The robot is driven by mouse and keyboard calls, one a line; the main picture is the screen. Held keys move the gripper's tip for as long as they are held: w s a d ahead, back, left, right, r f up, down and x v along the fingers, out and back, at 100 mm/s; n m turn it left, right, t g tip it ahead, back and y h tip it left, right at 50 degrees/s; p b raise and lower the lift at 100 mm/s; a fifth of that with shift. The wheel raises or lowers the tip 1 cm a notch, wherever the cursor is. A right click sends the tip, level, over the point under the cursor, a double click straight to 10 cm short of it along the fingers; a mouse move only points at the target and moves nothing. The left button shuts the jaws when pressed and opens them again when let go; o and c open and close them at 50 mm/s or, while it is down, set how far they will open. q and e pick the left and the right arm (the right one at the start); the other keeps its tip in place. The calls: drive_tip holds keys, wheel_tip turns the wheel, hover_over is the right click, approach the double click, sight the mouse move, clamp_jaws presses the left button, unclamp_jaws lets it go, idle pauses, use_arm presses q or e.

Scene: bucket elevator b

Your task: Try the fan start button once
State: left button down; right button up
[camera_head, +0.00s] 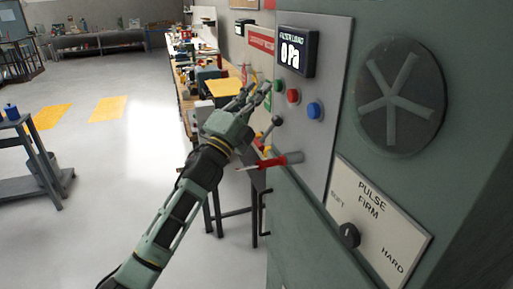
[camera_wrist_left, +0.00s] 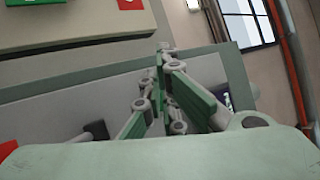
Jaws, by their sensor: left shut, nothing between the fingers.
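A grey control panel (camera_head: 318,150) carries a green button (camera_head: 279,85), a red button (camera_head: 293,96) and a blue button (camera_head: 314,110) in a slanting row. The label of the fan start button cannot be read; the green one may be it. My left gripper (camera_head: 260,92) is shut and empty, its fingertips just left of the green button in the head view. Whether they touch it cannot be told. In the left wrist view the shut fingers (camera_wrist_left: 166,50) point towards a grey surface, and no button can be made out clearly. My right gripper is not in view.
Above the buttons a display (camera_head: 297,52) reads 0 Pa. A black knob (camera_head: 277,121) and a red-handled lever (camera_head: 288,159) stick out below. A round fan window (camera_head: 402,97) and a pulse-firmness dial (camera_head: 349,235) are at right. A cluttered workbench (camera_head: 188,102) stands behind; the floor at left is open.

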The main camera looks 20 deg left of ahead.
use_arm(q)
drive_tip(key=shift+w+d, duration=0.35)
drive_tip(key=shift+d, duration=0.2)
idle(0.9)
drive_tip(key=shift+s+a, duration=0.6)
drive_tip(key=shift+a, duration=0.25)
drive_tip(key=s+a+p, duration=0.1)
drive_tip(key=s+a, duration=0.2)
drive_tip(key=a, duration=0.2)
drive_tip(key=shift+s, duration=0.2)
idle(0.6)
